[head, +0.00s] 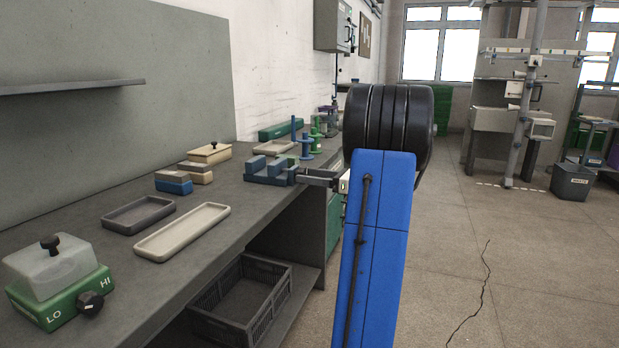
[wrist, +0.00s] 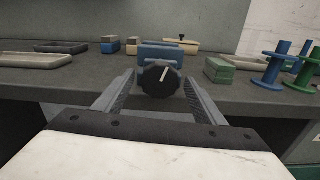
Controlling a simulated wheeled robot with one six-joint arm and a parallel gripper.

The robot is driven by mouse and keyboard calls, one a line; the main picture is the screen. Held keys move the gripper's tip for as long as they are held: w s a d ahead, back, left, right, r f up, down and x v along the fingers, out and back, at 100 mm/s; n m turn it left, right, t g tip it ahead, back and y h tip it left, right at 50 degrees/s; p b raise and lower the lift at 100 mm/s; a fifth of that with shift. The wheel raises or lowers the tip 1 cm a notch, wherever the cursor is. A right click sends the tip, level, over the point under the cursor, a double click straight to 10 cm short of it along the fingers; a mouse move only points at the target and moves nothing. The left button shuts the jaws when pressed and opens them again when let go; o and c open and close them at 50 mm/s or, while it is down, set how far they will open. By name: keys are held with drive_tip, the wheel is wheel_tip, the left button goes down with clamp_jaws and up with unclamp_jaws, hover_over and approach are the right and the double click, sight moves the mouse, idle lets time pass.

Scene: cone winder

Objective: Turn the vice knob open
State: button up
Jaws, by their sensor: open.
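The vice (head: 268,172) is blue and grey and stands near the front edge of the workbench in the head view. In the wrist view its blue jaw (wrist: 160,52) shows behind a round black knob (wrist: 161,80). The knob has a white pointer line, tilted slightly right of upright. My gripper (wrist: 160,92) is open, with one finger on each side of the knob. Whether the fingers touch the knob cannot be told. In the head view my gripper (head: 312,178) reaches left to the vice, and the knob is not clear there.
The workbench (head: 95,225) carries a cream tray (head: 182,232), a dark tray (head: 138,214), blocks and a green LO/HI box (head: 62,300). Green and blue spools (wrist: 271,72) stand right of the vice. A black crate (head: 240,300) is under the bench.

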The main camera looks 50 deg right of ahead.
drive_tip(key=v, duration=1.7)
